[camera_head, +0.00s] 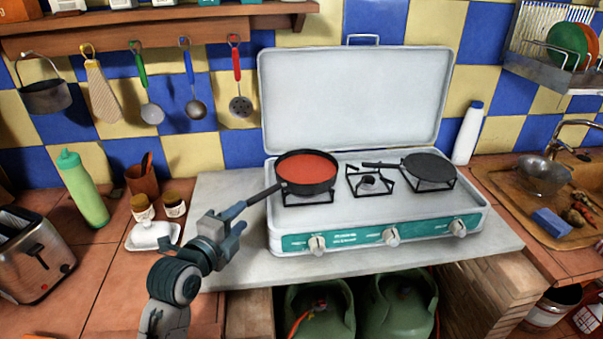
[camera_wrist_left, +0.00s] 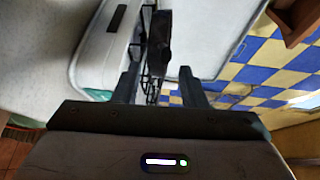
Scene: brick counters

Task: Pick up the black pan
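A black pan (camera_head: 305,185) with red contents sits on the left burner of the stove (camera_head: 375,212). Its dark handle (camera_head: 263,194) points down-left, toward my left gripper (camera_head: 238,211). In the left wrist view, the fingers of the left gripper (camera_wrist_left: 159,78) are apart, with the dark handle (camera_wrist_left: 159,35) between them and a gap visible on its right side; I cannot tell whether it touches the left finger. A second, flat black pan (camera_head: 430,170) sits on the right burner, its handle pointing left. My right gripper is in neither view.
The raised stove lid (camera_head: 355,95) stands behind the burners. A green bottle (camera_head: 84,190), small jars (camera_head: 174,205) and a white butter dish (camera_head: 152,235) stand left of the stove. A white bottle (camera_head: 467,133) stands at its right. Utensils hang above left.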

